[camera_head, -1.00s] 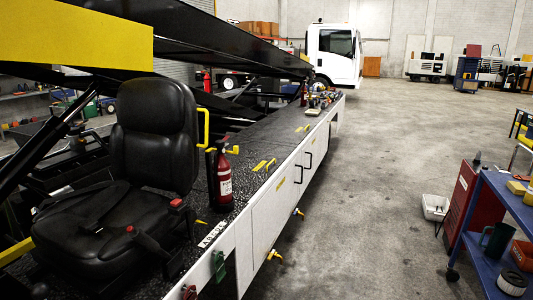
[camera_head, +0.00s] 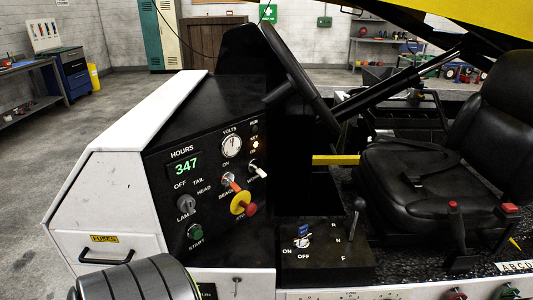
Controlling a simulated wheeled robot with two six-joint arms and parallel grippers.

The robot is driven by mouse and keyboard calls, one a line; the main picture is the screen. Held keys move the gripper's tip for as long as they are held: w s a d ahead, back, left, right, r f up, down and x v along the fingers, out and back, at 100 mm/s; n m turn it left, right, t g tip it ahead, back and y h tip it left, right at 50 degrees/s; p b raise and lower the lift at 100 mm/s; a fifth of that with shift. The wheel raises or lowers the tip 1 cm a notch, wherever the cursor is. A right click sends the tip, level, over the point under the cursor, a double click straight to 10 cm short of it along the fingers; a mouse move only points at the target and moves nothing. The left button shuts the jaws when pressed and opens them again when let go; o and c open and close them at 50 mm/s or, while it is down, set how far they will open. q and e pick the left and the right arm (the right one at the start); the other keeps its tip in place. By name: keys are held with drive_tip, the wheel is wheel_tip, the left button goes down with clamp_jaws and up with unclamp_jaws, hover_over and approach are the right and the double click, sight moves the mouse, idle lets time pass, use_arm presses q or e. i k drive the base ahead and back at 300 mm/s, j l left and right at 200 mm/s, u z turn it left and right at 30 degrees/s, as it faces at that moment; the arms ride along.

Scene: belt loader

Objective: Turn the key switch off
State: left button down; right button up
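A switch with a blue handle (camera_head: 303,232) stands on a low black control box (camera_head: 325,268) beside the seat; it looks like the key switch. ON is printed to its left and OFF below it. Its blue part sits on a round base. At this size I cannot tell which label it points to. Neither of my grippers is in view, and nothing touches the switch.
A lever (camera_head: 356,217) marked R, N, F stands right of the switch. A ribbed grey shape (camera_head: 143,282) fills the lower left.

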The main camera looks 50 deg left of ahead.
sight(303, 242)
drive_tip(key=j+u, duration=0.15)
drive_tip(key=u, duration=1.15)
